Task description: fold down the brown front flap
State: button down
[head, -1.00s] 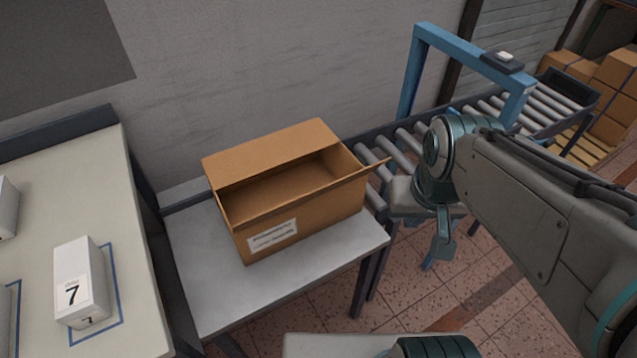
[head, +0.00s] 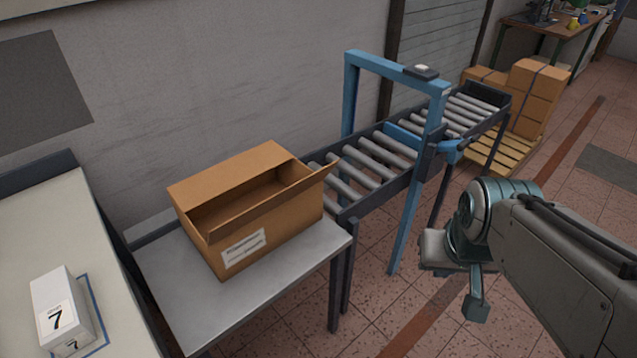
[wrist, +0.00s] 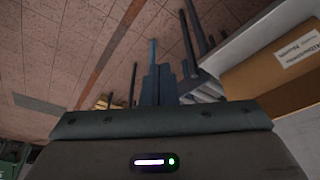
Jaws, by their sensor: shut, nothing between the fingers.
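An open brown cardboard box (head: 292,232) with a white label stands on a grey table, left of centre in the head view. Its brown front flap (head: 272,203) sticks up along the near top edge, tilted, with its right corner jutting past the box. The back flap (head: 228,173) stands raised, and the dark inside shows between them. My gripper (head: 476,308) is to the right of the box, apart from it, over the floor. In the wrist view its fingers (wrist: 158,84) are together and empty, and part of the box (wrist: 270,75) shows at right.
A roller conveyor (head: 372,165) with a blue frame (head: 352,110) runs from the box's table (head: 190,305) to the back right. A pale table with a white box marked 7 (head: 62,310) is at left. Strapped cartons (head: 530,100) sit on a pallet. Open floor lies at right.

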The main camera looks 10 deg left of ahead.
jog(key=w+a+f+n+t+y+b, duration=0.1)
jog(key=w+a+f+n+t+b, duration=0.2)
jog(key=w+f+n+t+b, duration=0.35)
jog(key=w+a+f+n+t+y+b, duration=0.1)
jog(key=w+a+f+n+t+b, duration=0.25)
jog(key=w+b, duration=0.6)
jog(key=n+t+y+b, duration=0.2)
jog(key=n+y+b, duration=0.6)
jog(key=n+y, duration=0.9)
send_near(283, 192)
jog(key=shift+s+d+f+n+h, duration=0.25)
jog(key=shift+s+d+n+h, duration=0.05)
jog(key=shift+s+d, duration=0.55)
jog(key=shift+a+r+p, duration=0.1)
jog(key=shift+a+p, duration=0.05)
jog(key=shift+p, duration=0.95)
jog(key=p+x, duration=0.1)
jog(key=x, duration=0.7)
jog(key=shift+w+a, duration=0.3)
jog(key=shift+w, duration=0.05)
jog(key=shift+w+r, duration=0.1)
